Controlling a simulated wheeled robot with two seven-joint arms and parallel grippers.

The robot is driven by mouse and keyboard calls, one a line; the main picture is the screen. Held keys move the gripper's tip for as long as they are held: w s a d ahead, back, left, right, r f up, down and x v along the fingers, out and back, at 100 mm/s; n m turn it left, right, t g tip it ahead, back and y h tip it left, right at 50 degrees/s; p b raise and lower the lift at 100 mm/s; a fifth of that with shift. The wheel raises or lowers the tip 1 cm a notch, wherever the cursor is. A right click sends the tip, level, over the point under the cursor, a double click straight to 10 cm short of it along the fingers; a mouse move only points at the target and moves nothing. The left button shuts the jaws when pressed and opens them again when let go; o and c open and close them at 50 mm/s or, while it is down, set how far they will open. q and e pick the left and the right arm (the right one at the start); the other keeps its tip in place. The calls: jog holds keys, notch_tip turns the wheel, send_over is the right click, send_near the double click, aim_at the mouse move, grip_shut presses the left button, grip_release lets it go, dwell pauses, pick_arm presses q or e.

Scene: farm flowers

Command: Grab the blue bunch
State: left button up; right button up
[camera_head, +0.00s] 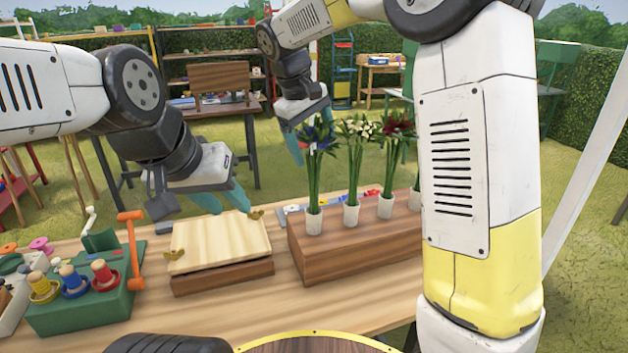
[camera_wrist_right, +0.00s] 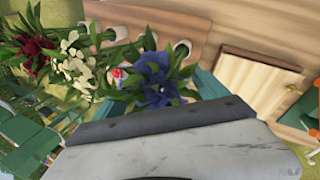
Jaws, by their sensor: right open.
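The blue bunch (camera_head: 319,134) stands upright in a white pot (camera_head: 314,222), the leftmost of the row on a wooden box (camera_head: 345,255). My right gripper (camera_head: 306,138) is open at the height of its blooms. In the right wrist view, the blue blooms (camera_wrist_right: 155,82) show between the two teal fingers, one on each side; contact cannot be told. My left gripper (camera_head: 222,204) is empty above the light wooden press board (camera_head: 220,240), with its teal fingertips apart.
A white bunch (camera_head: 356,132) and a dark red bunch (camera_head: 394,128) stand close to the right of the blue one. A green rack with colored spools (camera_head: 85,310) sits at the table's left. My right arm hides the box's right end.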

grip_shut()
jog(key=shift+r, duration=0.15)
